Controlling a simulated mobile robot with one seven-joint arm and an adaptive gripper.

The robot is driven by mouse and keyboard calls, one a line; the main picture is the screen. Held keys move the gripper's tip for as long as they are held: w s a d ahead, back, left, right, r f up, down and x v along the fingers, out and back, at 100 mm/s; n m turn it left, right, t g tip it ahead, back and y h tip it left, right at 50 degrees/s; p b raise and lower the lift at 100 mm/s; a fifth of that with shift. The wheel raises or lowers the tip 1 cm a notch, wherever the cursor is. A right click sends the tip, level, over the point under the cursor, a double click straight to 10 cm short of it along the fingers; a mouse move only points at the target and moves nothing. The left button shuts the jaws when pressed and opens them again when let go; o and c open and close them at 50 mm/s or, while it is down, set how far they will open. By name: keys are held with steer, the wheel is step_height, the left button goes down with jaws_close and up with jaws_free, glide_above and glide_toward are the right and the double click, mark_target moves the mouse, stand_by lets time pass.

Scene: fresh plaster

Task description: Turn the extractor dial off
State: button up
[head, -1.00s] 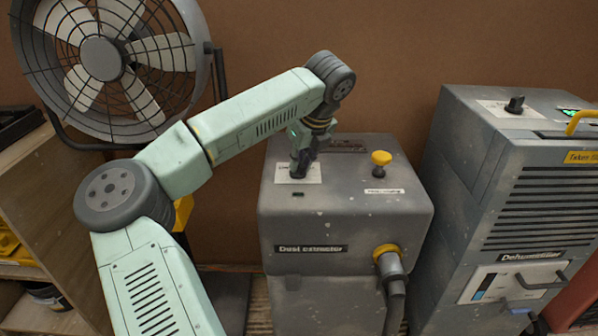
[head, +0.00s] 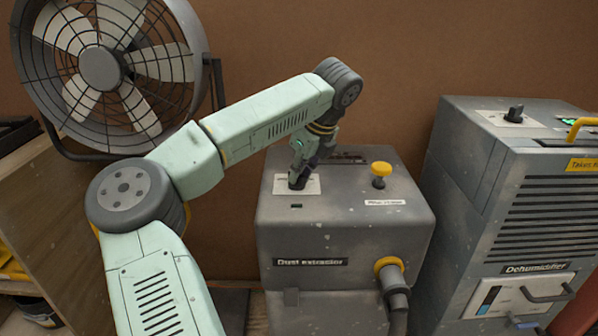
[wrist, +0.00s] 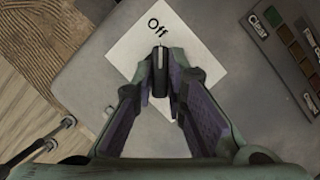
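The dust extractor (head: 345,231) is a speckled grey box with a "Dust extractor" label on its front. Its dark dial (wrist: 160,71) stands on a white plate (wrist: 122,42) on the top, and the word "Off" is printed on that plate. In the wrist view the dial's pale mark points up towards "Off". My gripper (head: 299,178) reaches down from above, and its two fingers are closed on either side of the dial. In the head view the fingers mostly hide the dial.
A yellow knob (head: 381,169) stands on the extractor's top, right of my gripper. A hose (head: 394,284) leaves its front. A dehumidifier (head: 524,200) with its own black dial (head: 515,113) stands to the right. A large fan (head: 101,68) is at the left.

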steer(key=o, duration=0.5)
steer(key=shift+f, duration=0.15)
steer(key=shift+c, duration=0.2)
steer(key=v, duration=1.2)
steer(key=shift+a, duration=0.1)
